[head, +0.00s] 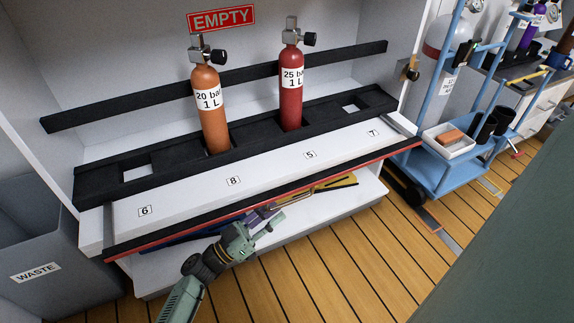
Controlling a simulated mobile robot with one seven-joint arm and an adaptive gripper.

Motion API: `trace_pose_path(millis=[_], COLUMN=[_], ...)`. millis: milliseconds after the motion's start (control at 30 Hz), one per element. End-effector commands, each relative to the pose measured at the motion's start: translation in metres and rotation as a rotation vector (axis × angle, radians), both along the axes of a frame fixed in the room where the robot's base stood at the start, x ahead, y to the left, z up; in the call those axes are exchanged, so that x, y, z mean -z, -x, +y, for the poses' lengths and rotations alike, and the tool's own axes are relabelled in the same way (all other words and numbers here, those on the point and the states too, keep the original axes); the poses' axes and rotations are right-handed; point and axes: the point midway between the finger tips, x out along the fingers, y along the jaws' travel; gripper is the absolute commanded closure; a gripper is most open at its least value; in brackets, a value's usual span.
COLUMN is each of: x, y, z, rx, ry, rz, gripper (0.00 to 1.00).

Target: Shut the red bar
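The red bar (330,176) runs along the front edge of the cylinder rack, a long black strip with a red lower edge. It lies low in front of the white number strip, away from the cylinders. My gripper (272,224) is below and in front of the middle of the bar, apart from it as far as I can tell. I see nothing held in it, but its fingers are too small to tell open from shut. An orange cylinder (212,112) and a red cylinder (291,92) stand upright in the black rack (255,132), under a red EMPTY sign (221,18).
Blue, purple and yellow items (325,187) lie beneath the bar, above a white lower shelf (330,208). A grey WASTE bin (45,255) stands at the left. A blue trolley (450,172) stands at the right. The wooden floor (345,265) in front is clear.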

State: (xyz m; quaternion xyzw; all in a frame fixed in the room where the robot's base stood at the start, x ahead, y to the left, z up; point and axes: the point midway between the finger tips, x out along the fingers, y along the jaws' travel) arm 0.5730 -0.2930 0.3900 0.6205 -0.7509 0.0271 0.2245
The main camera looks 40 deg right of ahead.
Motion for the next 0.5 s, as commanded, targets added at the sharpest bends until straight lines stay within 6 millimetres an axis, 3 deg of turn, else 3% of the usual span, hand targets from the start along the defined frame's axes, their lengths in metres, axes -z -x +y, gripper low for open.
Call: trace_pose_path(millis=[200,500], x=[-0.013,-0.019], y=[0.005,0.006], z=[-0.033,-0.046], rx=[0.003,0.0], ry=[0.002,0.0], rz=[0.0,0.002], gripper=[0.69,0.69])
